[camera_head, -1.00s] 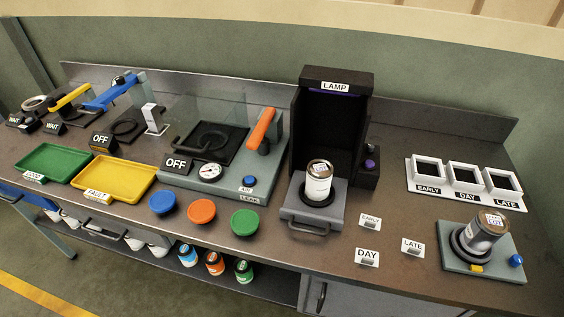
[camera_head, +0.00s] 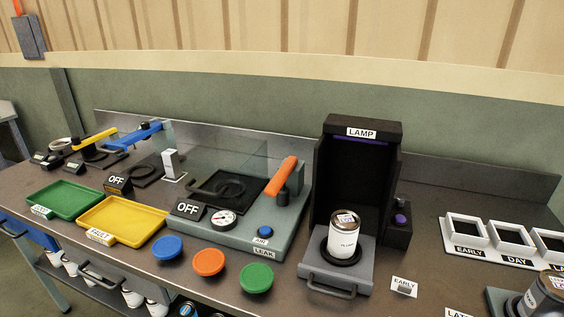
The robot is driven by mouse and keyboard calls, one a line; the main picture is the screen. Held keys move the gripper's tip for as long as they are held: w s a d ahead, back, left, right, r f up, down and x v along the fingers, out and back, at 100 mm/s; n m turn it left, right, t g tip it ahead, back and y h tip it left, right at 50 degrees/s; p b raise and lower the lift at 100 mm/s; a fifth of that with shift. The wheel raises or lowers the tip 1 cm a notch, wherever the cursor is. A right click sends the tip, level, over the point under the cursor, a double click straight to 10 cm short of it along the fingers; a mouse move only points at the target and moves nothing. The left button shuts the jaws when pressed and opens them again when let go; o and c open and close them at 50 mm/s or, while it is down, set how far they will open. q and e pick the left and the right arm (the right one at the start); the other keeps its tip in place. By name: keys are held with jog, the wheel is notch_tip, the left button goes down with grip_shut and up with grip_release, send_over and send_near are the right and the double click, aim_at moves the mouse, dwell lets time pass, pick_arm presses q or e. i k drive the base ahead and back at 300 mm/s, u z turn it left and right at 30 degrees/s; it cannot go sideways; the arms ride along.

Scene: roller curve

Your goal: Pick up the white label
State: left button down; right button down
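A small white label card reading EARLY (camera_head: 404,287) lies on the bench top, right of the lamp box's drawer. A second white card, reading LATE (camera_head: 457,313), is cut off by the bottom edge of the view. A can (camera_head: 344,236) with a white wrapper stands upright on the grey tray of the lamp box. Which of these is the task's label I cannot tell. Neither of my grippers shows in the head view.
The black lamp box (camera_head: 394,160) stands mid-bench. White frames marked EARLY and DAY (camera_head: 513,238) are at the right, near a can on a stand (camera_head: 545,296). Green (camera_head: 66,198) and yellow (camera_head: 122,220) trays, a leak tester (camera_head: 262,233) and coloured round caps fill the left.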

aim_at(403, 287)
jog(key=z, duration=1.35)
